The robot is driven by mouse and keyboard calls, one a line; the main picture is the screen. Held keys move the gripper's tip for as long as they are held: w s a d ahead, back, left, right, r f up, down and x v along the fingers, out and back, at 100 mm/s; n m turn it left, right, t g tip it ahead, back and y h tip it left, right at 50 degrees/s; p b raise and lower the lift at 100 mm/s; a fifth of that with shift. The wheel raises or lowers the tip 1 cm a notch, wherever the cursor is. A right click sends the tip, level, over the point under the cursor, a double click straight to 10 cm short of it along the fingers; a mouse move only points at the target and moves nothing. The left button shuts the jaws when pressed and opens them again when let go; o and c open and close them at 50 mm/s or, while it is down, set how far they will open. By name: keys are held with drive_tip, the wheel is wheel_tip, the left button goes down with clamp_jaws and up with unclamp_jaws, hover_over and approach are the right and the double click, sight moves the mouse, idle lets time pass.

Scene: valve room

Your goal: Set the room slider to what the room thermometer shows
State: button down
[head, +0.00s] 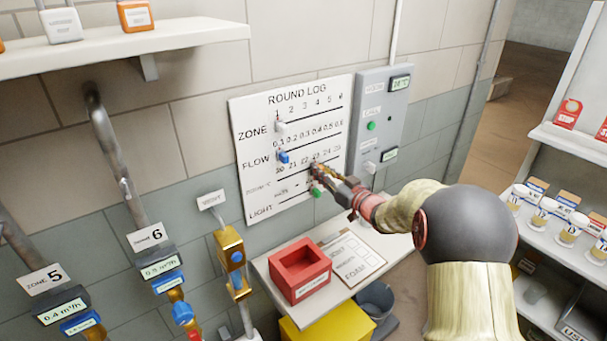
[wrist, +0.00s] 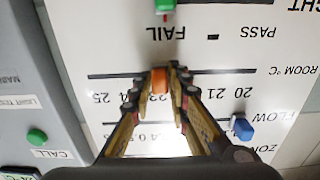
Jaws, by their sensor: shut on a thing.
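The white ROUND LOG board (head: 292,145) hangs on the wall with several slider rows. My gripper (head: 316,170) is at the ROOM °C row, with its fingers shut on the orange room slider knob (wrist: 160,80). In the wrist view, which shows the board upside down, the knob sits on the ROOM slot near 23; the fingers partly hide the numbers there. The grey panel (head: 378,125) right of the board has a small upper display (head: 400,83) that seems to read 24 °C, though its label is too small to be sure.
A blue FLOW knob (head: 283,157) and a green LIGHT knob (head: 316,190) are close to my gripper. The panel has a green CALL button (wrist: 37,137). A red tray (head: 300,270) and a clipboard (head: 352,256) lie on the shelf below. Stocked shelves stand at right.

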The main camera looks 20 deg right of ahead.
drive_tip(key=d, duration=0.1)
drive_tip(key=w+d, duration=0.1)
drive_tip(key=d, duration=0.1)
drive_tip(key=d+p, duration=0.1)
drive_tip(key=d, duration=0.1)
drive_tip(key=shift+w, duration=0.3)
drive_tip(key=c, duration=1.8)
unclamp_jaws()
drive_tip(key=shift+a, duration=0.1)
drive_tip(key=shift+o, duration=0.2)
approach(327, 161)
drive_tip(key=v, duration=0.5)
drive_tip(key=shift+s, duration=0.25)
